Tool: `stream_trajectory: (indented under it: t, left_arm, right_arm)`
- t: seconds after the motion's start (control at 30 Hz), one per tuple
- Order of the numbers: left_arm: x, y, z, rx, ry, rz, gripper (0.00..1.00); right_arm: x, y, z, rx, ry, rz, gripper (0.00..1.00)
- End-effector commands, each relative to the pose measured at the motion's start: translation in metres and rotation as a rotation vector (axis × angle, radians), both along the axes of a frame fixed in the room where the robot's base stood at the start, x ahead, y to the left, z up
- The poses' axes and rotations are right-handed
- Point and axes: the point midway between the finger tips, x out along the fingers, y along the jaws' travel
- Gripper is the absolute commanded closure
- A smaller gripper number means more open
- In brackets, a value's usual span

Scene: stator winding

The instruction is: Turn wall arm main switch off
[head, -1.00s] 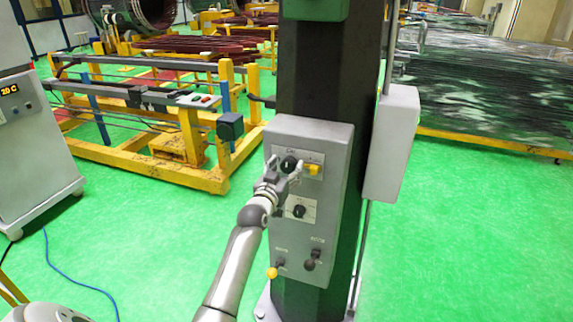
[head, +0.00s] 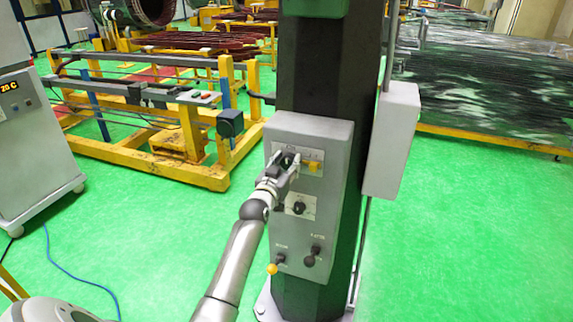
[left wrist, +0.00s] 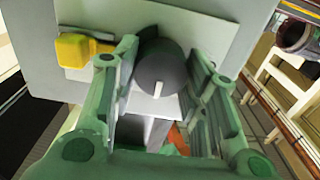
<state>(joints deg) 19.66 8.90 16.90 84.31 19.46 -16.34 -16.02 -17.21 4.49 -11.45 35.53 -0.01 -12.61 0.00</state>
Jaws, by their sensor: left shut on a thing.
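The grey control panel (head: 338,150) is fixed to the dark column. My left gripper (head: 284,160) is at the upper plate of this panel, shut on the black rotary knob (left wrist: 162,68) with a finger on each side of it. In the left wrist view the knob sits between the two green-tinted fingers (left wrist: 160,85), and its white mark is toward the lower edge. A yellow switch (head: 315,166) is just right of the knob; it also shows in the left wrist view (left wrist: 82,50). My right gripper is out of view.
Below are a second black knob (head: 299,208), a yellow-tipped lever (head: 272,269) and a black-tipped lever (head: 309,261). A grey box (head: 392,140) hangs at the column's right. Yellow frames (head: 150,165) stand behind left. The green floor at right is clear.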

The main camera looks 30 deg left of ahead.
Motion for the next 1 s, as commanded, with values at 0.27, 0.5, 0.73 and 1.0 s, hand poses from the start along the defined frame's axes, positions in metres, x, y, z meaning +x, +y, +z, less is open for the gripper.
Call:
stream_trajectory:
  t: [0.27,0.5,0.73,1.0]
  left_arm:
    - [-0.0001,0.0003,-0.0003,-0.093,-0.022,0.0,0.83]
    - [-0.0002,0.0012,-0.0002,-0.278,-0.067,0.0,0.83]
    - [-0.0005,0.002,-0.0007,-0.492,-0.118,0.001,0.83]
    - [-0.0007,0.0029,-0.0019,-0.742,-0.177,0.0,0.83]
  right_arm:
    - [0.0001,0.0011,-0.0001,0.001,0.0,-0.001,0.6]
    - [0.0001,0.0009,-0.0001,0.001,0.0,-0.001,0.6]
    - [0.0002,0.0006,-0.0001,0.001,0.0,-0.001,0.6]
    - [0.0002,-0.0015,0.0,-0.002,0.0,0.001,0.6]
